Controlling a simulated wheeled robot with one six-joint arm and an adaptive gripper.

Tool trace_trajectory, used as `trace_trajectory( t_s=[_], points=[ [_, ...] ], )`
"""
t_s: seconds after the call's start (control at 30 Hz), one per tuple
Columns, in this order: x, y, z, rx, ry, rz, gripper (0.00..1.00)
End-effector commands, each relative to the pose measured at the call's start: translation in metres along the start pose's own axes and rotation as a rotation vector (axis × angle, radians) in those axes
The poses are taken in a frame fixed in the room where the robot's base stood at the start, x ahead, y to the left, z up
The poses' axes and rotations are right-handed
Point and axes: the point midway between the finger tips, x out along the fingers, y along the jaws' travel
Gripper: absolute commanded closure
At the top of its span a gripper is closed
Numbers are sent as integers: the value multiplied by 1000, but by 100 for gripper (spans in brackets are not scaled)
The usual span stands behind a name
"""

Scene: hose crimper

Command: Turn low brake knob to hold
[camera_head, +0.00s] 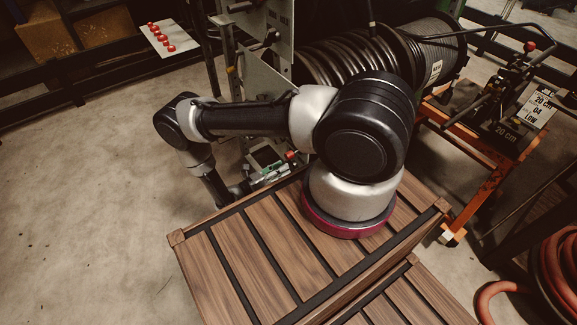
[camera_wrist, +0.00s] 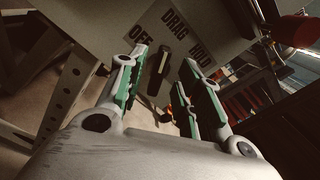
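In the wrist view, a dark, elongated knob (camera_wrist: 159,72) stands at the edge of a grey panel (camera_wrist: 100,22) with the labels OFF, DRAG and what looks like HOLD. Which label the knob points to is hard to tell. My gripper (camera_wrist: 163,60) is open, with one green-padded finger on each side of the knob. I see gaps between the knob and both fingers, and no clear contact.
A black hose reel (camera_head: 340,55) stands behind my arm. A slatted wooden top (camera_head: 250,265) is in front. An orange stand (camera_head: 470,140) with a LOW sign (camera_head: 536,106) is at right, near a red hose (camera_head: 556,265). The concrete floor at left is clear.

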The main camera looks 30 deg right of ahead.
Motion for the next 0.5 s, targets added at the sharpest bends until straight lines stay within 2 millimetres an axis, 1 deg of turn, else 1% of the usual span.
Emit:
trace_trajectory(
  t_s=[0.03, 0.1, 0.2, 0.33, 0.5],
  points=[
    [10, -1, 0, -1, 2, -4, 65],
    [20, -1, 0, -1, 2, -4, 65],
    [31, -1, 0, 0, 1, -3, 65],
    [38, 0, 0, 1, 1, -1, 65],
    [38, 0, 0, 1, 1, 0, 65]
  ],
)
